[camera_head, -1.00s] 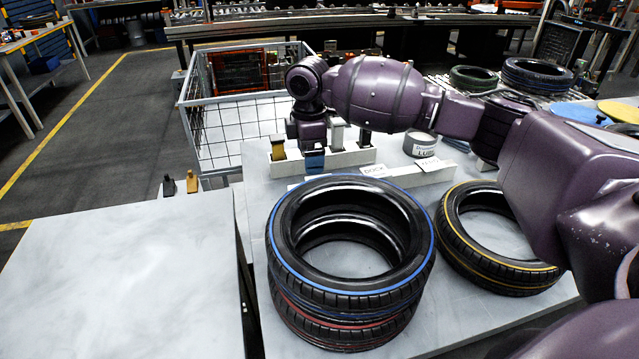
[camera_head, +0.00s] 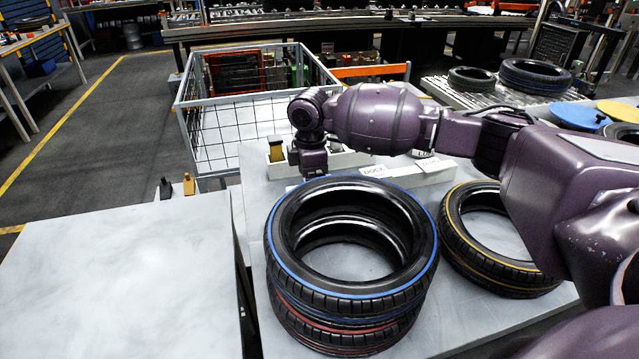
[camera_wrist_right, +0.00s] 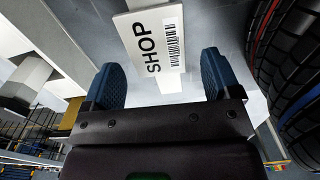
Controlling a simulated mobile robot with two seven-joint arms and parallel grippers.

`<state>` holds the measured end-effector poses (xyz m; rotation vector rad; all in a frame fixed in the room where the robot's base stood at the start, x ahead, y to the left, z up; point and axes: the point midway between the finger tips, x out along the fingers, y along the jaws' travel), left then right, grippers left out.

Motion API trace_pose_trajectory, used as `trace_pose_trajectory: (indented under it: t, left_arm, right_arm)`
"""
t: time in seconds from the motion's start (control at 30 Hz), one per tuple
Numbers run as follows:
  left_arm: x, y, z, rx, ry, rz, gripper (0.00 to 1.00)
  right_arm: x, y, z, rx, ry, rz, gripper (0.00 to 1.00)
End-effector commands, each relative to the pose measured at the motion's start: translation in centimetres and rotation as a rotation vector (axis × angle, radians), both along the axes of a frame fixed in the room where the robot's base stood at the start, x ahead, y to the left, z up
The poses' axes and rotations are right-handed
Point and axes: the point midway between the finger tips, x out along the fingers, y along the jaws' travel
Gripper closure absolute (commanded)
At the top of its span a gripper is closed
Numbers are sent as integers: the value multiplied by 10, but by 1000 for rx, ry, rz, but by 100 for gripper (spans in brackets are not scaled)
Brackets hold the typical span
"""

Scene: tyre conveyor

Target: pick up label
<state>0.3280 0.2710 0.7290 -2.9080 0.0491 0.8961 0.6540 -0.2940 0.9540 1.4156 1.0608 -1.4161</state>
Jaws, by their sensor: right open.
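A white SHOP label (camera_wrist_right: 150,42) with a barcode shows in the right wrist view, just ahead of my right gripper (camera_wrist_right: 161,82). The gripper's blue fingers are spread, one on either side of the label's near end, and nothing is clamped. In the head view my right gripper (camera_head: 312,172) points down behind the tyre stack; its fingertips and the SHOP label are hidden there. A DOCK label (camera_head: 374,171) lies on the white holder (camera_head: 412,177) to its right, with another label (camera_head: 428,162) beyond it. My left gripper is out of view.
A blue-striped tyre (camera_head: 350,290) sits on a red-striped tyre (camera_head: 345,342), close in front of my gripper. A yellow-striped tyre (camera_head: 500,270) lies to the right. A wire cart (camera_head: 215,130) stands behind. The left tabletop (camera_head: 120,280) is clear.

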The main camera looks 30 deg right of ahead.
Motion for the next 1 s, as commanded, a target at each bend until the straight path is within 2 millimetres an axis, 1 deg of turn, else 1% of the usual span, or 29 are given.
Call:
trace_pose_trajectory:
  t: [0.47, 0.87, 0.97, 1.0]
  left_arm:
    - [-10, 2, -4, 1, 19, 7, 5]
    - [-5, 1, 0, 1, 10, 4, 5]
    - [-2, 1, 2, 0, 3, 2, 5]
    - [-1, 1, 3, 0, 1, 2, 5]
  right_arm:
    - [0, 0, -3, 0, 0, 0, 17]
    - [0, 0, -5, 0, 1, 0, 17]
    - [0, 0, -5, 0, 1, 0, 31]
    - [0, 0, -5, 0, 1, 0, 37]
